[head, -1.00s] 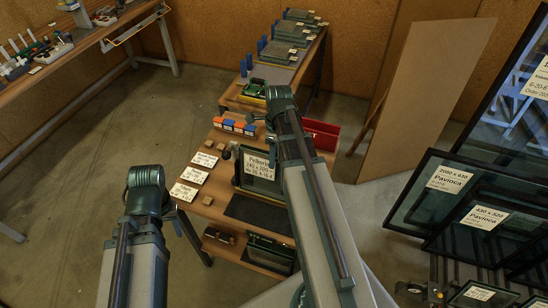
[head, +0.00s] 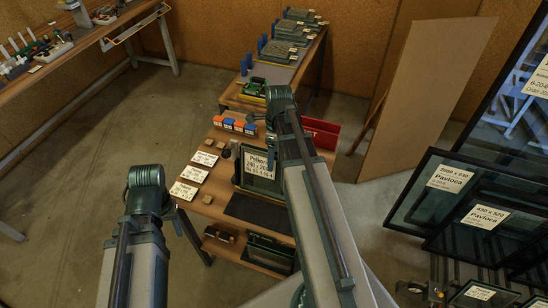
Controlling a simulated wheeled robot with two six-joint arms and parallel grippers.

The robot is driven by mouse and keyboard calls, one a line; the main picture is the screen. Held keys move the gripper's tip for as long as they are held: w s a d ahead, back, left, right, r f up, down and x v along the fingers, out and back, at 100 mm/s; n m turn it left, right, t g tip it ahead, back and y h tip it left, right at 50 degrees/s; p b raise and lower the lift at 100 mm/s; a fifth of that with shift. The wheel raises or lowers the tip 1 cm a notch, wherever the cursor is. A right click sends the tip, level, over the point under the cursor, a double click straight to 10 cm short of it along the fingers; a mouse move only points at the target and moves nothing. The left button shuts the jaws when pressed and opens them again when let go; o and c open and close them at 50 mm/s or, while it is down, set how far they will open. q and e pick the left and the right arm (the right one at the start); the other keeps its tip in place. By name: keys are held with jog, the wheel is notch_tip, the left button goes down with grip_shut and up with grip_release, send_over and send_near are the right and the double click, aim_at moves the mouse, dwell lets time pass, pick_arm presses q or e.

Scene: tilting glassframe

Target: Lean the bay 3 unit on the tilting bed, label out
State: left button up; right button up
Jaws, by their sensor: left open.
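A dark glass unit (head: 256,183) with a white Pelkonen label (head: 260,162) stands on the near wooden table, label towards me. My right forearm and wrist cover its right side. Several labelled flat units (head: 280,51) lie in a row on the far bench beside blue blocks; I cannot read their bay numbers. My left gripper (head: 150,207) is at the left, off the table's left side, open and apart from the units; its fingers are mostly hidden. My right gripper (head: 271,140) is over the near table beside the label; its fingertips are hidden behind the arm.
White cards (head: 193,173) lie along the near table's left edge. A dark mat (head: 257,210) lies in front. Large labelled glass panes (head: 440,200) stand at right. Floor at left is clear.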

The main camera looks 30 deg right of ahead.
jog(key=shift+r, duration=0.15)
notch_tip(320, 180, up, 13)
jog(key=w+d+p, duration=0.1)
jog(key=p, duration=1.2)
jog(key=shift+w+d+r+p, duration=0.2)
jog(key=shift+w+d+p, duration=0.1)
jog(key=shift+d+p, duration=0.1)
jog(key=s+a+f+n+h+b, duration=0.1)
jog(key=s+a+f+n+b, duration=0.2)
jog(key=a+n, duration=0.6)
jog(key=s+a+f+n+h+b, duration=0.1)
jog(key=s+a+f+n+b, duration=0.2)
jog(key=a+f+n+b, duration=0.3)
jog(key=s+a+f+n+t+b, duration=0.1)
jog(key=s+a+f+n+b, duration=0.2)
jog(key=a+n, duration=0.9)
jog(key=shift+s+f+n+h+b, duration=0.35)
jog(key=shift+f+n+b, duration=0.9)
jog(key=shift+n, duration=1.05)
jog(key=shift+a, duration=0.1)
